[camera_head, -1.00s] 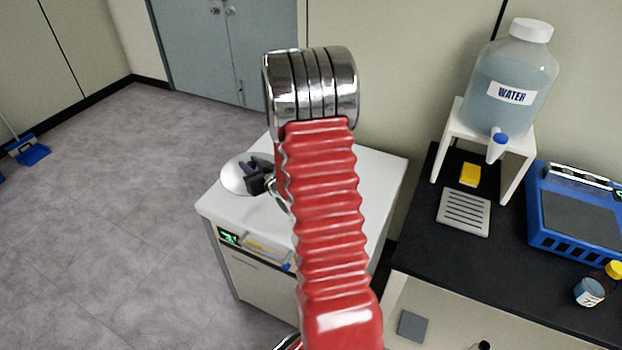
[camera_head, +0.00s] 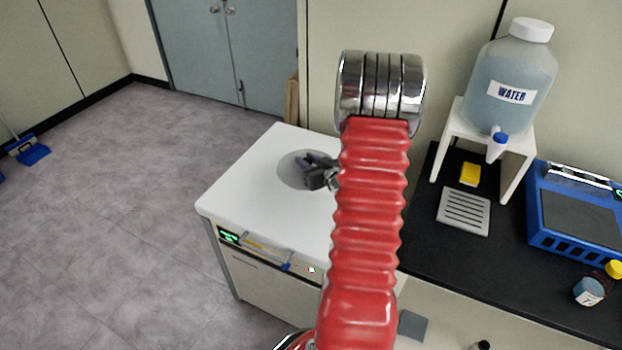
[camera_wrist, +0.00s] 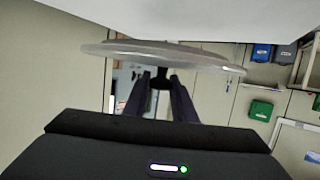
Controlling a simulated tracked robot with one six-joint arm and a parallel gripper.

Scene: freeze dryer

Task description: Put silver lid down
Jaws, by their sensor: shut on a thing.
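The silver lid (camera_head: 291,171) is a round grey disc over the white top of the freeze dryer (camera_head: 270,205), towards its back middle. In the wrist view the lid (camera_wrist: 200,57) spans the top of the picture, with the fingers below its middle. My gripper (camera_head: 307,168) is shut on the lid's dark knob (camera_wrist: 160,80). The arm covers the lid's right edge in the head view.
A dark bench stands to the right, with a water bottle (camera_head: 509,85) on a white stand, a yellow block (camera_head: 470,174), a slotted plate (camera_head: 463,211) and a blue device (camera_head: 575,215). The left part of the white top is bare. Grey floor lies to the left.

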